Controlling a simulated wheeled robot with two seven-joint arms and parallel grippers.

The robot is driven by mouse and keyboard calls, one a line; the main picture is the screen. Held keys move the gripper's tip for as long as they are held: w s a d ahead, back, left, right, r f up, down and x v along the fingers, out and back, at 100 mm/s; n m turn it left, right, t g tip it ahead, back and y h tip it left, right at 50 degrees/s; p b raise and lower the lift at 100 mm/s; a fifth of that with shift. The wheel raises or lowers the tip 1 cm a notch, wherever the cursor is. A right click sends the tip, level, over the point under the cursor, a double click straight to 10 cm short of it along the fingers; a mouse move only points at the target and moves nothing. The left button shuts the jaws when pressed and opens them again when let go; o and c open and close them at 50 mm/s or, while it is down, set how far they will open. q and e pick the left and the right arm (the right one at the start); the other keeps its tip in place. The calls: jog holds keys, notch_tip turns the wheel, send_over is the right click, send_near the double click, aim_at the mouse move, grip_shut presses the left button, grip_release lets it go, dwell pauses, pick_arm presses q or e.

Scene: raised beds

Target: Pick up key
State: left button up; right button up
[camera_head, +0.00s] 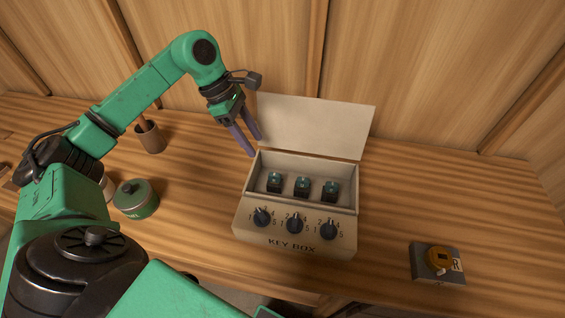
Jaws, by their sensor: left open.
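A cream key box (293,240) stands on the wooden table with its lid (315,125) raised at the back. Its front carries three numbered dials and the words KEY BOX. Inside are three small dark teal blocks, at left (274,182), middle (302,186) and right (330,191); I cannot tell whether one of them is a key. My left gripper (255,147) is open and empty, its two purple fingers pointing down at the box's back left corner, beside the lid. My right gripper is not in view.
A grey block with a brass round piece (438,259) and a letter R lies at the right. A green tin (136,199) and a brown cup (150,137) stand at the left. The table (400,200) is clear between the box and the grey block. A wooden wall stands behind.

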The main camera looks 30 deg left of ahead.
aim_at(272, 174)
pick_arm(q)
jog(key=p+x, duration=0.1)
jog(key=x, duration=0.2)
jog(key=p+x, duration=0.2)
jog(key=x, duration=0.2)
jog(key=p+x, duration=0.2)
jog(key=x, duration=0.2)
jog(key=shift+s+d, duration=0.25)
jog(key=shift+d, duration=0.1)
jog(key=shift+s+d+f, duration=0.1)
jog(key=shift+d+f, duration=0.05)
jog(key=shift+f, duration=0.35)
grip_shut()
